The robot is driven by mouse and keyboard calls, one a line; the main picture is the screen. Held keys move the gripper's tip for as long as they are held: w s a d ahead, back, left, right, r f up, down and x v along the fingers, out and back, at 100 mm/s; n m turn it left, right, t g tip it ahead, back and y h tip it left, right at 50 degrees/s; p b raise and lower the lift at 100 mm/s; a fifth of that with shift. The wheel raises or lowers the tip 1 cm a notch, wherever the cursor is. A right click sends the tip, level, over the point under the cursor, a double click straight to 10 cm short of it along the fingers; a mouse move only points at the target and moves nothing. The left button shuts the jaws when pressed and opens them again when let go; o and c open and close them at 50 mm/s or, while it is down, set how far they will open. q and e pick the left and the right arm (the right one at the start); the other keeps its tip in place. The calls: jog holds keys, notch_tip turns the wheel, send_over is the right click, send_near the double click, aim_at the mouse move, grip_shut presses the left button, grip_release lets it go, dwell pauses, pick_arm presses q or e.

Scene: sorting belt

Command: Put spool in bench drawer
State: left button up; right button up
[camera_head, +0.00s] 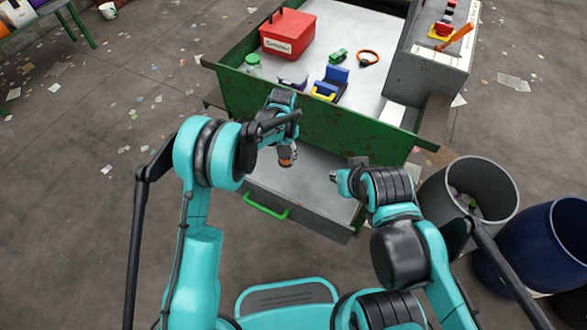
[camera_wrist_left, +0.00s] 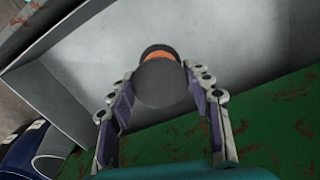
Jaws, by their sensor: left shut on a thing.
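The spool (camera_head: 287,160) has an orange winding and dark end discs. My left gripper (camera_head: 287,147) is shut on it and holds it over the open bench drawer. In the left wrist view the spool (camera_wrist_left: 166,84) sits between the fingers (camera_wrist_left: 160,72), with a dark end disc facing the camera. The bench drawer (camera_head: 318,188) is pulled out below the green bench front and looks empty where it shows; its grey inside (camera_wrist_left: 250,40) fills the wrist view's background. The drawer has a green handle (camera_head: 265,208). My right gripper (camera_head: 335,177) is near the drawer's right side; its fingers are unclear.
A grey bin (camera_head: 440,190) and a blue barrel (camera_head: 535,245) stand right of the drawer.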

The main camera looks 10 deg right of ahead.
pick_arm(q)
jog(key=d+f+m, duration=0.1)
jog(key=d+f, duration=0.2)
jog(key=d, duration=0.1)
jog(key=shift+m, duration=0.3)
jog(key=w+a+f+b, duration=0.1)
jog(key=a+f, duration=0.1)
jog(key=a, duration=0.1)
jog(key=w+a+f+b, duration=0.1)
jog(key=a+f, duration=0.1)
jog(key=a, duration=0.2)
jog(key=w+a+f+b, duration=0.1)
jog(key=a+f+b, duration=0.1)
jog(key=a, duration=0.1)
jog(key=shift+w+a+f, duration=0.1)
jog(key=shift+w+a, duration=0.2)
jog(key=shift+a, duration=0.05)
notch_tip(320, 180, down, 4)
jog(key=shift+r+b, duration=0.1)
jog(key=shift+b, duration=0.8)
jog(key=o, duration=1.1)
